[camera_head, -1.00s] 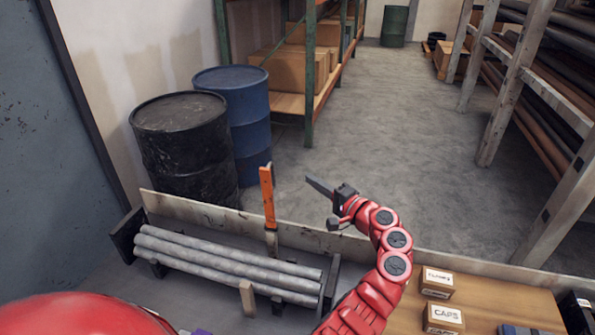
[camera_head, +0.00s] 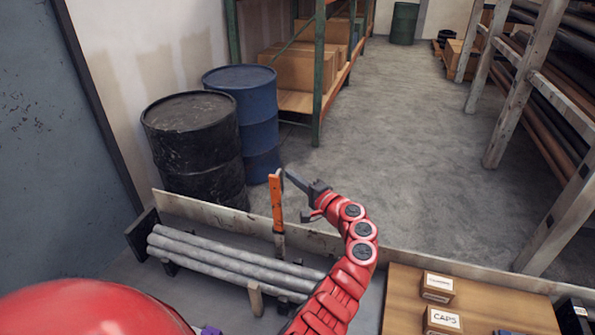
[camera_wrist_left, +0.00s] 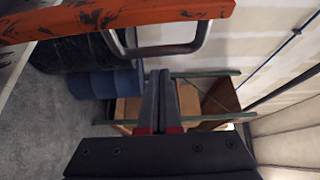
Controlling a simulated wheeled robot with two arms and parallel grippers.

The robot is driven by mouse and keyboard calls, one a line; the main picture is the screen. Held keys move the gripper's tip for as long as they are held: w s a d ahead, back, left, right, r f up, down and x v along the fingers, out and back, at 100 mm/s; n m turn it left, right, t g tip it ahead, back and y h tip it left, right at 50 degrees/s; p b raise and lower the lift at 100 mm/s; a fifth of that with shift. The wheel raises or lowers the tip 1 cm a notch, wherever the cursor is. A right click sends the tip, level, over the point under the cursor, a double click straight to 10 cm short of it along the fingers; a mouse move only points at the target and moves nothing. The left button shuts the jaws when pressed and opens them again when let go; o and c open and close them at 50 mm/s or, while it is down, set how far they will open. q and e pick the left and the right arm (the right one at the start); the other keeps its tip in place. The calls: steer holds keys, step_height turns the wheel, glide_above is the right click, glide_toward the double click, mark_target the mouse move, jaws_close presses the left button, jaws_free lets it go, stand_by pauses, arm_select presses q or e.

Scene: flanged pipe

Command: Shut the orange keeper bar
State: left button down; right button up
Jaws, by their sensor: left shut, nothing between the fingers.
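The orange keeper bar (camera_head: 277,203) stands upright at the back of a rack holding several grey pipes (camera_head: 230,262). Its lower end is bare metal. My left gripper (camera_head: 291,177) is shut and empty, just right of the bar's upper end, and its dark fingers point up and left. In the left wrist view the worn orange bar (camera_wrist_left: 120,17) crosses the top, with a dark metal loop (camera_wrist_left: 160,48) below it. The shut fingertips (camera_wrist_left: 160,78) are below the loop in that picture. I cannot tell whether they touch the bar. My right gripper is out of view.
A low pale board (camera_head: 205,209) runs behind the rack. A black drum (camera_head: 195,150) and a blue drum (camera_head: 245,110) stand beyond it. A wooden surface (camera_head: 405,290) with small boxes (camera_head: 438,287) is at the right.

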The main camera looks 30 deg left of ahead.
arm_select(q)
steer(key=shift+s+f+p, duration=0.1)
steer(key=shift+s+p, duration=0.2)
steer(key=shift+s, duration=0.45)
